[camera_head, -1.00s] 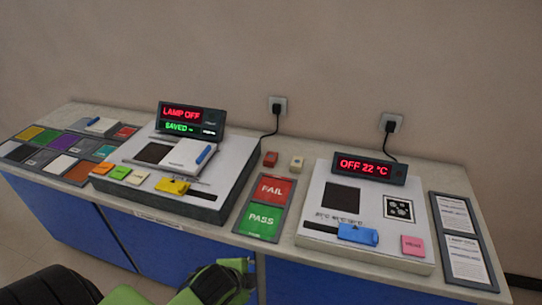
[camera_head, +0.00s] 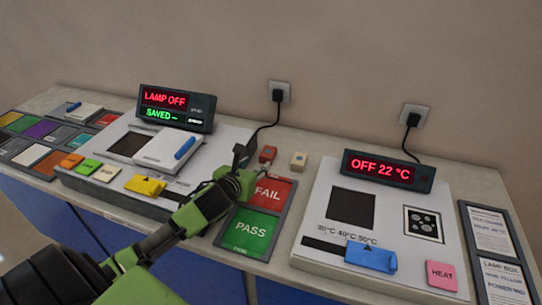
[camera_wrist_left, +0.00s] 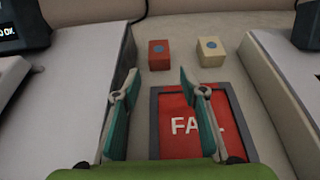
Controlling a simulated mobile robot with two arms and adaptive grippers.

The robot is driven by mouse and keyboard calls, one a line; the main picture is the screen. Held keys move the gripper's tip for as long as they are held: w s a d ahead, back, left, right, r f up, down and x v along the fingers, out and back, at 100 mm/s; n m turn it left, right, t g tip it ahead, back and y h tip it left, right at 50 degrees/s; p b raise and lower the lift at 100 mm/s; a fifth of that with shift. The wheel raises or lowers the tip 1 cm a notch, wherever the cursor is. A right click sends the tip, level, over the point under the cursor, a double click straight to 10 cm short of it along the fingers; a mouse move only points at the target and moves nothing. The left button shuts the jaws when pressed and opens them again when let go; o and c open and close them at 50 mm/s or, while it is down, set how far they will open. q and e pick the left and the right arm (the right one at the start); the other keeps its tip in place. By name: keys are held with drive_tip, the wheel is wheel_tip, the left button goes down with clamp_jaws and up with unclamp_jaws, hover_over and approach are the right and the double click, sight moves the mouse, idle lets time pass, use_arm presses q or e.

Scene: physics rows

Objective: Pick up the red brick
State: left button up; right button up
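The red brick (camera_head: 267,153) stands on the bench behind the red FAIL field, with a blue dot on it. It also shows in the left wrist view (camera_wrist_left: 159,61), ahead of the fingertips and between their lines. My left gripper (camera_head: 252,165) is just in front of the brick in the head view, apart from it as far as I can see. In the left wrist view my left gripper (camera_wrist_left: 158,76) has its fingers spread with nothing between them. My right gripper is not in view.
A cream brick (camera_head: 298,161) stands right of the red one. The FAIL/PASS board (camera_head: 250,233) lies below my gripper. The lamp device (camera_head: 110,192) is on the left, and the heater device (camera_head: 378,269) is on the right. A black cable (camera_head: 263,128) runs down near the brick.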

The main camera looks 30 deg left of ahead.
sight(266, 155)
use_arm(q)
drive_tip(key=x, duration=0.6)
drive_tip(key=shift+w+f, duration=0.1)
drive_tip(key=shift+w, duration=0.15)
drive_tip(key=shift+w+a+f, duration=0.15)
drive_tip(key=shift+w+f, duration=0.05)
drive_tip(key=shift+w, duration=0.35)
drive_tip(key=shift+w+a+f, duration=0.15)
drive_tip(key=shift+w, duration=0.15)
drive_tip(key=x, duration=0.4)
drive_tip(key=shift+w+f, duration=0.1)
drive_tip(key=shift+f, duration=0.1)
drive_tip(key=shift+w+a, duration=0.1)
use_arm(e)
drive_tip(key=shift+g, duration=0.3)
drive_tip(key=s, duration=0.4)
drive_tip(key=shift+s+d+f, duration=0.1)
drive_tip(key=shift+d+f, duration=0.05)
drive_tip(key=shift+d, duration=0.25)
use_arm(q)
drive_tip(key=c, duration=1)
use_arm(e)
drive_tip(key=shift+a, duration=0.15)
